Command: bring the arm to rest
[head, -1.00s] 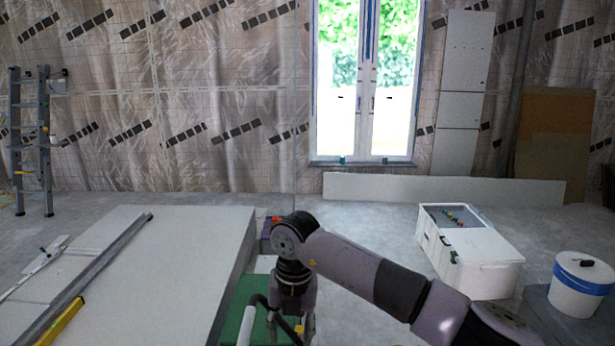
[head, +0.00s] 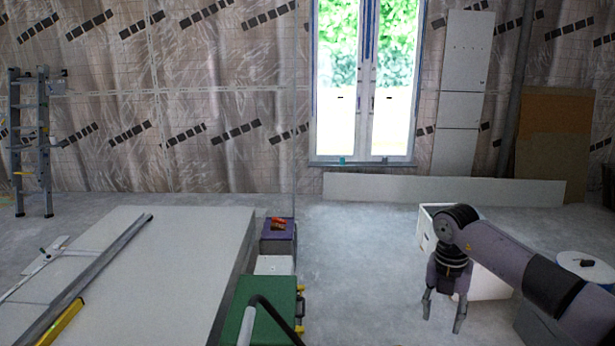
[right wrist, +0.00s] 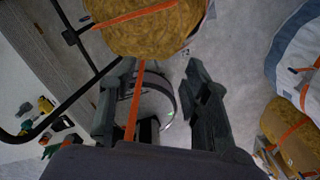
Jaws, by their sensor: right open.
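My right arm reaches in from the lower right in the head view, bent at the elbow with the wrist hanging down. My right gripper (head: 443,312) is at its end, open and empty, with its two fingers pointing down in front of a white box (head: 492,287). In the right wrist view the open fingers (right wrist: 160,105) show with a gap between them and nothing held. My left gripper is not in the head view.
A stack of white panels (head: 180,250) fills the left. A green case (head: 268,305) stands beside it. A white bucket (head: 583,268) is partly behind my arm. A yellowish roll with an orange strap (right wrist: 150,25) lies ahead in the right wrist view. Floor between case and gripper is clear.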

